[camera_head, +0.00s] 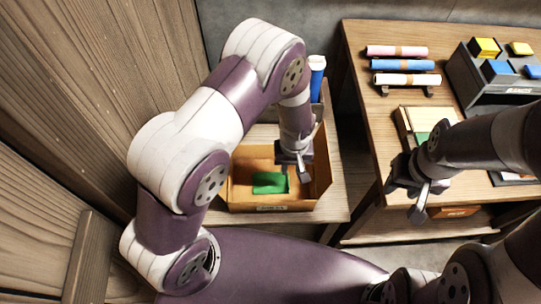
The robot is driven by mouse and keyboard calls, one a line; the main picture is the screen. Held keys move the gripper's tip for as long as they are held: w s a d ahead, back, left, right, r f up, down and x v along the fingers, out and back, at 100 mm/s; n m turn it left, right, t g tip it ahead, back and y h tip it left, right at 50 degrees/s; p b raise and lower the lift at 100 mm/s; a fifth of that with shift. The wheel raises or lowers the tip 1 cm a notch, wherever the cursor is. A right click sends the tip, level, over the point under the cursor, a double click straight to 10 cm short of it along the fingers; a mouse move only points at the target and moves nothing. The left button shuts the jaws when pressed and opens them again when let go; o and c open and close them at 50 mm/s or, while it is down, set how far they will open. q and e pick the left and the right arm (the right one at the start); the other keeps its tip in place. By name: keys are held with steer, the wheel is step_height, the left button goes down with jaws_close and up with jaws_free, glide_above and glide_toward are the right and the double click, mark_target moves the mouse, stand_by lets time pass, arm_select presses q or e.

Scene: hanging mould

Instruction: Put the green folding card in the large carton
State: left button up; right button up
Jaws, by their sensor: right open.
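The large carton (243,196) is an open brown box on a low wooden stand in the middle of the view. A green folding card (270,183) shows inside the carton's outline, low and left of my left gripper. My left gripper (296,174) points down over the carton's right part, close to the card's right end. Whether it touches the card, and how far its jaws are apart, is too small to tell. My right gripper (420,200) is open and empty, in front of the right table's near left edge.
The right table (379,126) carries pink and blue rolls (402,65) on a rack, a grey bin (483,84) with yellow and blue blocks, and a pale tray (410,124) with something green. A blue-and-white cylinder (316,77) stands behind the carton. A wooden wall (75,110) closes the left.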

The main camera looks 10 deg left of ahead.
arm_select(q)
steer(key=s+a+r+m, duration=0.1)
steer(key=s+a+r, duration=0.2)
steer(key=r, duration=0.3)
steer(key=s+a+r+m+t, duration=0.1)
steer(key=s+a+r, duration=0.1)
steer(key=a+r, duration=0.3)
steer(key=s+a+r+m, duration=0.1)
steer(key=s+a+r, duration=0.2)
steer(key=a+r, duration=0.2)
step_height(320, 180, up, 2)
steer(key=shift+s+r, duration=0.15)
steer(key=shift+s, duration=0.2)
steer(key=shift+s+d, duration=0.1)
